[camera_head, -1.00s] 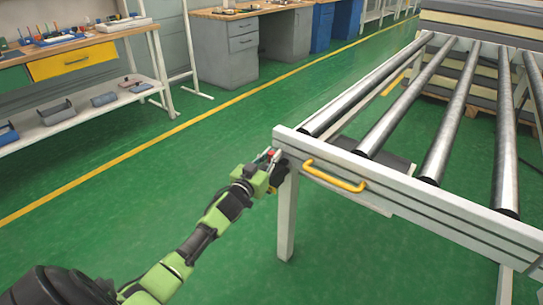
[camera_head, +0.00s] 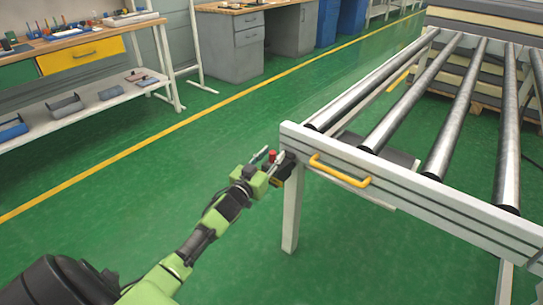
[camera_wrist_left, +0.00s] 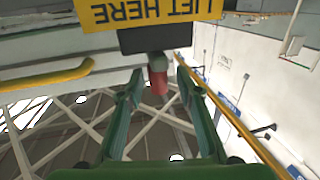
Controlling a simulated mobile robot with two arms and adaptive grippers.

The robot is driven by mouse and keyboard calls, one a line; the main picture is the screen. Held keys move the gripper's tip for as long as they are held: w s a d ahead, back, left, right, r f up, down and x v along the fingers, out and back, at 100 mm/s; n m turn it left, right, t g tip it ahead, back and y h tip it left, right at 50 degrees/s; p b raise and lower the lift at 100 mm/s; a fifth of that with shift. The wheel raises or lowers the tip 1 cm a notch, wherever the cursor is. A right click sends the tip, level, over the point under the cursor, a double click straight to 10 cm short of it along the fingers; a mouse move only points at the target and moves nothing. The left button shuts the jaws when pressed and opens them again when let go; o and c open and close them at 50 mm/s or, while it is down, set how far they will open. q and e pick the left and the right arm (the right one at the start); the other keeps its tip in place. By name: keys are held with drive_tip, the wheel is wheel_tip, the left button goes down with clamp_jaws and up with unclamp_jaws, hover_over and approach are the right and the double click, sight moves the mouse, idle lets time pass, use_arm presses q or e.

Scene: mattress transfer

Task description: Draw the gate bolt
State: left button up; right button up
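The gate bolt shows as a red knob (camera_head: 272,155) on a dark housing (camera_head: 287,168) at the near left corner of the roller table (camera_head: 400,182). In the left wrist view the red knob (camera_wrist_left: 158,83) hangs on a short grey stem under the black housing (camera_wrist_left: 155,38). My left gripper (camera_head: 269,157) is at the knob with its fingers apart. In the wrist view its green fingers (camera_wrist_left: 160,80) stand on both sides of the knob, with a visible gap on each side. My right gripper is not in view.
A yellow handle (camera_head: 340,171) is on the table's front rail, right of the bolt. A yellow "LIFT HERE" label (camera_wrist_left: 145,12) is by the housing. The table leg (camera_head: 291,215) stands close to my gripper. A workbench (camera_head: 85,50) is at the left. The green floor between is clear.

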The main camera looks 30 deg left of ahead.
use_arm(q)
drive_tip(key=shift+s, duration=0.25)
drive_tip(key=s+d, duration=0.1)
drive_tip(key=s, duration=1)
drive_tip(key=shift+s+d, duration=0.2)
